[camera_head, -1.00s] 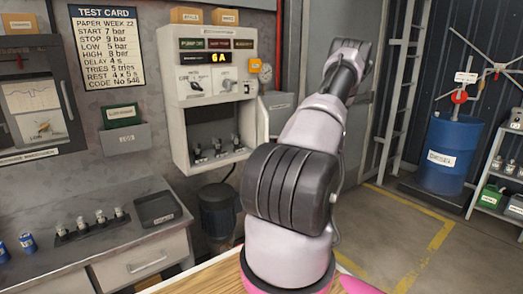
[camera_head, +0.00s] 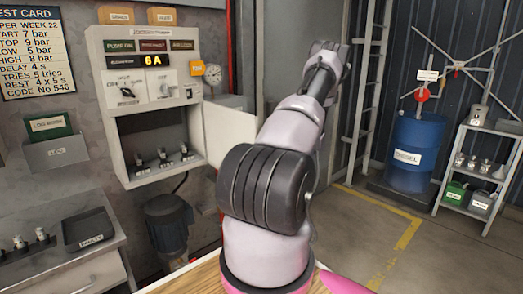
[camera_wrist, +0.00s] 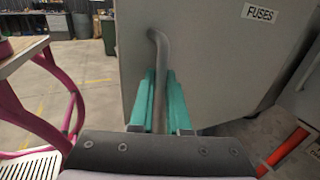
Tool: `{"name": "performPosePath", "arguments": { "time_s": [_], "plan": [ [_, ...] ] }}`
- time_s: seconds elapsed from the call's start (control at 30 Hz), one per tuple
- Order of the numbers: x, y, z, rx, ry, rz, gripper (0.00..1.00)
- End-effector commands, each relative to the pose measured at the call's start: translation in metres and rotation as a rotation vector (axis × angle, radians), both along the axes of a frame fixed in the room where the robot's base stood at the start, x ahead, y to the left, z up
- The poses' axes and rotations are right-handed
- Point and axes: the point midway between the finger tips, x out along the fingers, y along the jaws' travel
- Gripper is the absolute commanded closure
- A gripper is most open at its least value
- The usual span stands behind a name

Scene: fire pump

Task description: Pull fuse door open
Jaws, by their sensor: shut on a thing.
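The fuse door is a pale grey panel with a FUSES label, filling much of the wrist view (camera_wrist: 215,65). Its bar handle (camera_wrist: 159,48) runs down between the teal fingers of my gripper (camera_wrist: 160,100), which is shut on it. In the head view the fuse door (camera_head: 231,135) stands swung out from the right side of the pump control cabinet (camera_head: 108,120). The compartment behind it is exposed, with several small fuses (camera_head: 162,157) on its floor. My arm hides the door's outer part, and my gripper does not show in the head view.
A dark motor-like unit (camera_head: 168,222) stands below the cabinet. A bench with a black tray (camera_head: 88,228) is at lower left. A blue diesel drum (camera_head: 408,160) and a shelf (camera_head: 480,185) stand at right. Open floor (camera_head: 345,225) lies between.

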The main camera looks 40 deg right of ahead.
Motion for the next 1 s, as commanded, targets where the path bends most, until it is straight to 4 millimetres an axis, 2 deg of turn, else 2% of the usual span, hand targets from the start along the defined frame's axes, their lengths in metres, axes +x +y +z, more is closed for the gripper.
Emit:
{"name": "performPosePath", "arguments": {
  "time_s": [0.3,0.33,0.4,0.77,0.87,1.0],
  "plan": [
    [0.002,0.001,0.001,0.001,-0.003,0.0,1.0],
    [0.002,0.001,0.001,0.001,-0.003,0.0,0.78],
    [0.002,0.001,0.001,0.001,-0.003,0.0,0.55],
    [0.0,-0.003,0.0,-0.001,-0.002,0.0,0.55],
    [-0.004,-0.013,0.0,0.0,-0.002,-0.003,0.55],
    [-0.014,-0.038,-0.001,-0.001,-0.003,-0.004,0.55]
  ]
}}
